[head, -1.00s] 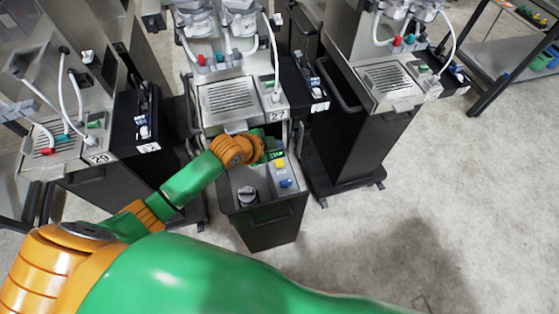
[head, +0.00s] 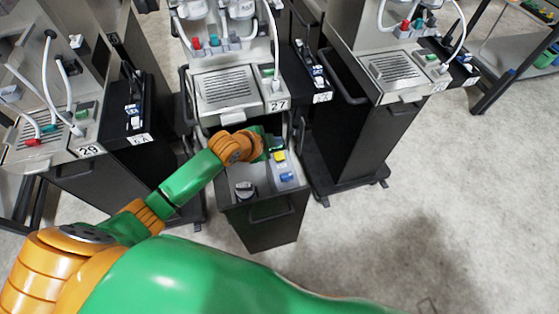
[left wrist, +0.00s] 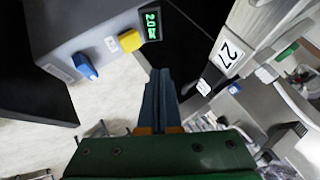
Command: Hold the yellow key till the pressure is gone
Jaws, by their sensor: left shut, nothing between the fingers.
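The yellow key (head: 279,157) is a small block on the grey panel of the dark bin-like unit under machine 27. It also shows in the left wrist view (left wrist: 130,40), between a blue key (left wrist: 84,66) and a small display (left wrist: 151,24) with green characters, turned sideways and hard to read. My left gripper (head: 271,147) is at the panel's far end, close to the yellow key. In the left wrist view its fingers (left wrist: 160,76) are shut and empty, with their tips beside the yellow key and apart from it in the picture. My right gripper is not in view.
Machine 27's drip tray (head: 224,90) overhangs behind my left gripper. Similar machines stand left and right. The floor (head: 370,235) in front and to the right is clear.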

